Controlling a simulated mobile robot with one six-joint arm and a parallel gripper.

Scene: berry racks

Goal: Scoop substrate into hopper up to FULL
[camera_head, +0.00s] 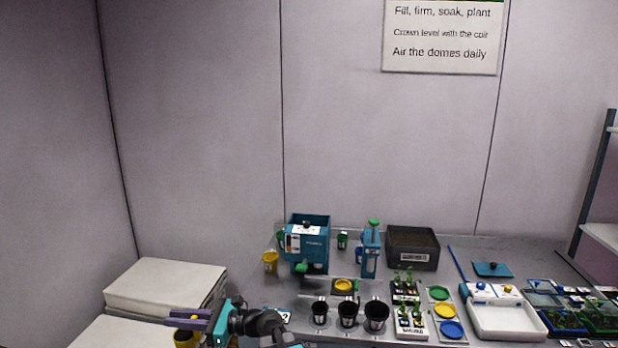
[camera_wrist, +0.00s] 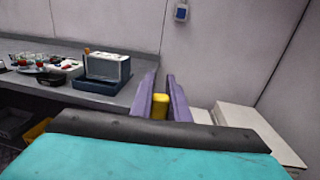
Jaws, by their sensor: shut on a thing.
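The blue hopper machine (camera_head: 310,228) stands at the back left of the bench in the head view, with a white label on its front. Its fill level cannot be read from here. A dark grey bin (camera_head: 413,262) with brown substrate inside stands to its right. My gripper (camera_head: 185,319) is at the lower left, off the bench's left end, near white boxes. Its purple fingers are shut on a yellow thing (camera_wrist: 160,106), seen between them in the wrist view. A yellow cup-like part (camera_head: 184,339) shows just below the fingers; its contents are hidden.
Black pots (camera_head: 348,314) stand at the bench front, near seedling trays (camera_head: 410,320) and coloured discs. A blue press-like tool (camera_head: 371,255) stands between hopper and bin. A yellow cup (camera_head: 270,260) is left of the hopper. White boxes (camera_head: 160,285) are stacked at left.

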